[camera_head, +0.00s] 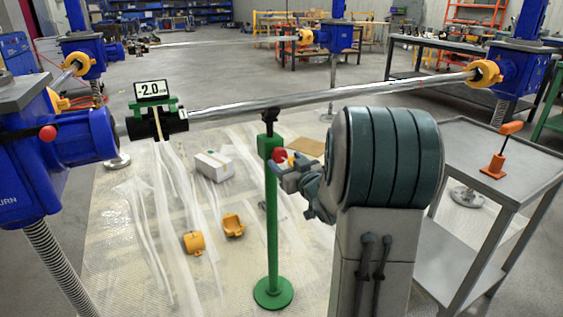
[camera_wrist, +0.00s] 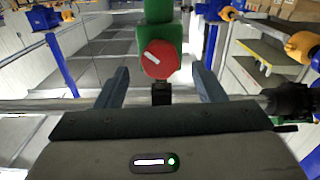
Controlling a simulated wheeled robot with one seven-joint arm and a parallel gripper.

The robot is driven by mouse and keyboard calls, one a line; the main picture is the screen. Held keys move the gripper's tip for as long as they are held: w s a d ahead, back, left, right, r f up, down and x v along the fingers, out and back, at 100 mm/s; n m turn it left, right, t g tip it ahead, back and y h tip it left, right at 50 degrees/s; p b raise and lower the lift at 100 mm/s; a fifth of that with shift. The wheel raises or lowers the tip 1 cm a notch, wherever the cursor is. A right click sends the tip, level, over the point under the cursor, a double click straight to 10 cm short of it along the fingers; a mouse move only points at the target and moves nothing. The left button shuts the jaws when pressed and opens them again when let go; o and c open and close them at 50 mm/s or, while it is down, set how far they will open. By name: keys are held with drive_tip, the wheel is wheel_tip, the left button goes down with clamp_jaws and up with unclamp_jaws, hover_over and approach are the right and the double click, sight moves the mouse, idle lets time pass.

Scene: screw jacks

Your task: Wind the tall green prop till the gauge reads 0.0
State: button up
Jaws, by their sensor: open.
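The tall green prop (camera_head: 271,215) stands upright on a round base, its black head (camera_head: 270,116) just under the long metal shaft (camera_head: 330,97). Whether the head touches the shaft, I cannot tell. A red knob (camera_head: 280,155) with a white mark sits on the prop's green collar. The gauge (camera_head: 152,90) at the shaft's left end reads -2.0. My gripper (camera_head: 284,170) is open beside the knob. In the wrist view the red knob (camera_wrist: 158,59) lies roughly centred in the gap between my spread fingers (camera_wrist: 162,82), around their tips, with no finger touching it.
Blue jacks (camera_head: 82,135) (camera_head: 515,70) stand at both ends of the shaft. A grey trolley (camera_head: 490,160) with an orange tool (camera_head: 499,155) is on the right. A white box (camera_head: 213,165) and yellow clamp parts (camera_head: 194,242) lie on the plastic-covered floor left of the prop.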

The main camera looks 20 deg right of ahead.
sight(282, 157)
drive_tip(key=shift+w+a+b, duration=0.1)
drive_tip(key=shift+w+b, duration=0.2)
drive_tip(key=shift+w, duration=1.55)
drive_tip(key=c, duration=1)
drive_tip(key=shift+r+m+p, duration=0.1)
drive_tip(key=shift+m+p, duration=0.2)
drive_tip(key=shift+p, duration=0.05)
drive_tip(key=m+p, duration=0.3)
drive_tip(key=shift+r, duration=0.1)
drive_tip(key=shift+f+m+p, duration=0.2)
drive_tip(key=shift+m+p, duration=1.3)
drive_tip(key=shift+m, duration=1)
